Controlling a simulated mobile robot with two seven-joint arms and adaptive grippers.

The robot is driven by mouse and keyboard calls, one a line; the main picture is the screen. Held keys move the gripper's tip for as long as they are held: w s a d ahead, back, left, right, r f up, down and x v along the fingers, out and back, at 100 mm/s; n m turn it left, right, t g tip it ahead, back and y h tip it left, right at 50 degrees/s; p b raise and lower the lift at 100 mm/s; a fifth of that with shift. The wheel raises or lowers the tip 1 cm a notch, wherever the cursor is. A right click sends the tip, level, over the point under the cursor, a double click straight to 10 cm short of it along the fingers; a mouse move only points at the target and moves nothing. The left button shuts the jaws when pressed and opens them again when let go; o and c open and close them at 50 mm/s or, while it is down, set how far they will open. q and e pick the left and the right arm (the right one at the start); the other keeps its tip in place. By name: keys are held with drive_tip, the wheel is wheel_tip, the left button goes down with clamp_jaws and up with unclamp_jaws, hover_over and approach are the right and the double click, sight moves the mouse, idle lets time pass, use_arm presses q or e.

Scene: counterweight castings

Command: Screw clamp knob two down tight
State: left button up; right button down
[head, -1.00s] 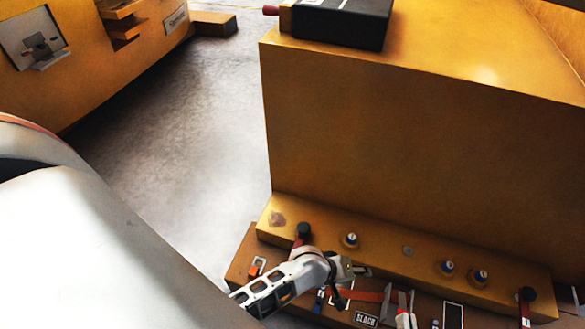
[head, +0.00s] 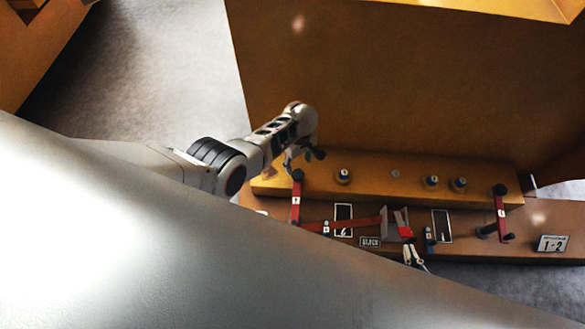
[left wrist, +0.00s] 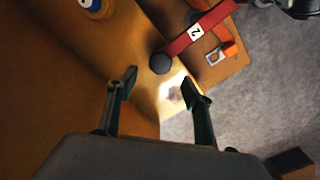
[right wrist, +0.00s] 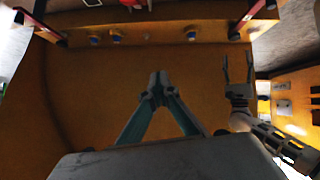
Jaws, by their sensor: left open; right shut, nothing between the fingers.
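Clamp two is a red strap marked 2 (left wrist: 196,32) with a black knob (left wrist: 160,63) at its end. In the head view this knob (head: 298,175) is at the left end of the yellow ledge. My left gripper (left wrist: 160,88) is open and empty, its two fingers apart and short of the knob in its wrist view. In the head view my left gripper (head: 305,156) is just above the knob, before the casting wall. My right gripper (right wrist: 157,80) is shut and empty over the casting's yellow face. I cannot tell how tight the knob is.
The ledge carries several blue-topped studs (head: 343,175). A second red clamp (head: 500,204) stands at its right end. The large yellow casting (head: 380,90) rises behind. Grey floor is open at left.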

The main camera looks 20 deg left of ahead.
sight(298, 174)
use_arm(q)
drive_tip(key=f+b, duration=0.1)
drive_tip(key=f, duration=0.1)
drive_tip(key=f+b, duration=0.1)
drive_tip(key=f, duration=0.1)
drive_tip(key=f+b, duration=0.1)
drive_tip(key=f, duration=0.1)
drive_tip(key=shift+s+f+b, duration=0.35)
drive_tip(key=shift+f, duration=0.05)
drive_tip(key=shift+w+f+b, duration=0.2)
drive_tip(key=shift+f+b, duration=0.25)
drive_tip(key=shift+f, duration=0.15)
drive_tip(key=shift+w+r, duration=0.1)
